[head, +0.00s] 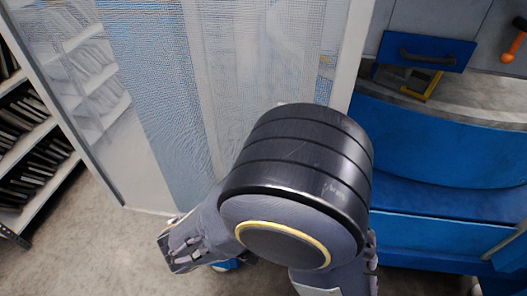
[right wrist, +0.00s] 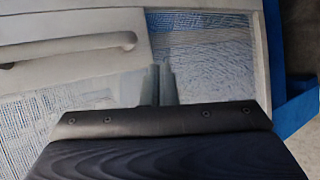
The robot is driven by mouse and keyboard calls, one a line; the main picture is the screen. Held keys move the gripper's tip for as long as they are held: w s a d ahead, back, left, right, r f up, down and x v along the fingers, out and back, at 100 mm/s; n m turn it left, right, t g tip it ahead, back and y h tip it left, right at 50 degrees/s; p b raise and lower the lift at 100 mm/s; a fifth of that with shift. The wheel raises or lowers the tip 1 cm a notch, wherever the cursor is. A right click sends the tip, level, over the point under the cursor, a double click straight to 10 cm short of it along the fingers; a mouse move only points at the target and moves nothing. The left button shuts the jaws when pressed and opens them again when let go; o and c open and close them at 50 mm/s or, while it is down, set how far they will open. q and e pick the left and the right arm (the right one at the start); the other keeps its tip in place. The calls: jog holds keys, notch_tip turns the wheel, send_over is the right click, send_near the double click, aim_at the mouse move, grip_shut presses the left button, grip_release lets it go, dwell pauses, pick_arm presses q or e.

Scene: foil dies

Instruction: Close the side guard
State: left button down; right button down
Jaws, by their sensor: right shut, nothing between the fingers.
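The side guard (head: 165,100) is a tall see-through mesh panel in a pale frame, left of the blue machine in the head view. I cannot tell how far open it stands. In the right wrist view the guard's mesh (right wrist: 205,50) fills much of the background, with a pale grey bar handle (right wrist: 65,45) at upper left. My right gripper (right wrist: 160,85) is shut and empty, its fingertips in front of the guard and right of the handle. I cannot tell whether they touch the panel. A large dark arm joint of mine hides the guard's lower right in the head view. My left gripper is not identifiable.
The blue machine (head: 440,145) stands at the right, with a dark-handled blue panel (head: 425,52) above it. An orange-handled tool (head: 513,47) hangs at upper right. A shelf rack (head: 35,135) with dark items stands at the left. Grey floor (head: 80,235) is bare at lower left.

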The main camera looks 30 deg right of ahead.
jog(key=w+a+r+n+t+h, duration=0.2)
jog(key=w+a+r+t, duration=0.1)
jog(key=a+r+t, duration=0.3)
jog(key=w+d+p, duration=0.3)
jog(key=d+p, duration=0.1)
jog(key=d, duration=0.7)
jog(key=shift+w, duration=0.2)
